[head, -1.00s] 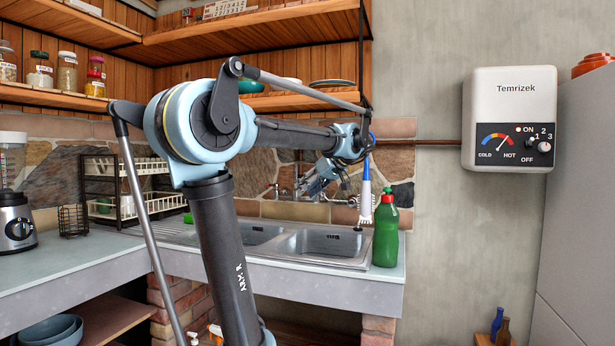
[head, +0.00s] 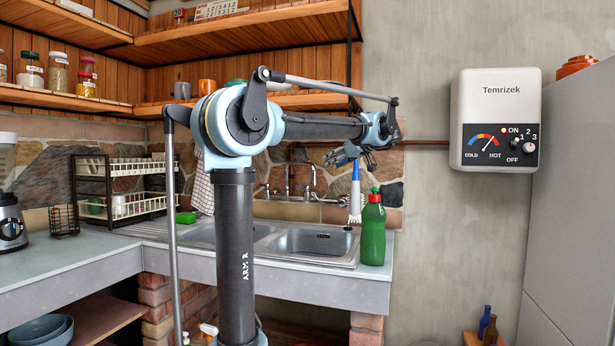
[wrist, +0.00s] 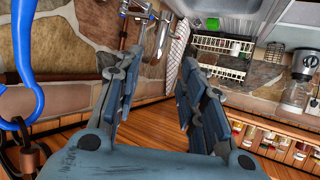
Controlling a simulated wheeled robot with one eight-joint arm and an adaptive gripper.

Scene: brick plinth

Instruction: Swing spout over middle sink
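The chrome faucet (head: 288,182), with its upright spout and taps, stands at the stone wall behind the sink in the head view. Part of it shows at the top of the wrist view (wrist: 140,14). The steel sink shows a right basin (head: 318,241) and a left basin (head: 205,232), partly behind my arm. I cannot tell which is the middle one. My gripper (head: 352,157) is up to the right of the faucet, apart from it. In the wrist view its fingers (wrist: 168,58) are spread with nothing between them.
A green bottle (head: 373,230) stands right of the sink. A dish rack (head: 125,190) stands at left. Wooden shelves (head: 250,28) are overhead.

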